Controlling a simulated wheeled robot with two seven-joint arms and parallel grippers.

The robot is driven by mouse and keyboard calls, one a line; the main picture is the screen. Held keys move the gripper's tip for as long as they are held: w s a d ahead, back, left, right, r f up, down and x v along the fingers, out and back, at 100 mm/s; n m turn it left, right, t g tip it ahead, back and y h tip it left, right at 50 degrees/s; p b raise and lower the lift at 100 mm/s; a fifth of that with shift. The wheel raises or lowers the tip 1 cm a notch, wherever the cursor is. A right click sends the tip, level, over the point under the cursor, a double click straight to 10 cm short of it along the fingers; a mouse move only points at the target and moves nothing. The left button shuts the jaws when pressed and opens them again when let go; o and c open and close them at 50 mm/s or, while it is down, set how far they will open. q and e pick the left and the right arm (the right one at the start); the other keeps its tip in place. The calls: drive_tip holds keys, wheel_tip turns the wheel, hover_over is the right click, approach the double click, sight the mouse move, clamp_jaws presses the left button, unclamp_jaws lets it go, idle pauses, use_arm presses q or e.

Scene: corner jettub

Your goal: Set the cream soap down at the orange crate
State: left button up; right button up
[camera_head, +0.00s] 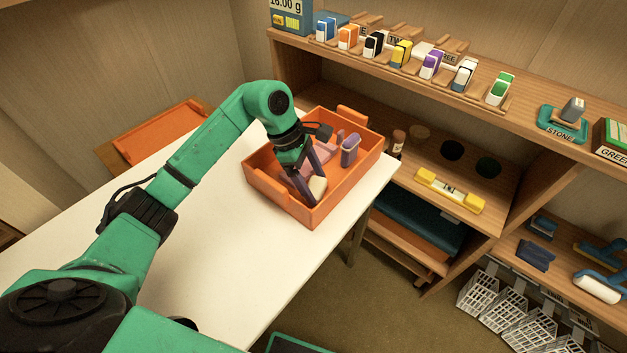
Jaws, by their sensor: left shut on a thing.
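The orange crate (335,208) stands at the far end of the white table. My left gripper (312,190) reaches down into it, with its dark fingers low inside the crate near the front wall. The cream soap (318,187) is between or against the fingertips, and the gripper is shut on it. I cannot tell whether the soap touches the crate floor. A purple item (350,149) stands inside the crate to the right, and a pink piece (323,150) lies partly hidden behind the gripper. My right gripper is not in view.
The white table (230,240) is clear in front of the crate. A wooden shelf unit (480,175) with several small coloured items is to the right, close to the crate. An orange tray (160,132) lies behind the table at left.

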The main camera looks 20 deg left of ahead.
use_arm(q)
drive_tip(key=shift+f, duration=0.15)
drive_tip(key=o, duration=1.2)
drive_tip(key=shift+o, duration=0.2)
drive_tip(key=shift+r, duration=0.3)
drive_tip(key=v, duration=1.1)
drive_tip(key=shift+a+r, duration=0.2)
drive_tip(key=shift+r, duration=0.15)
drive_tip(key=shift+s, duration=0.1)
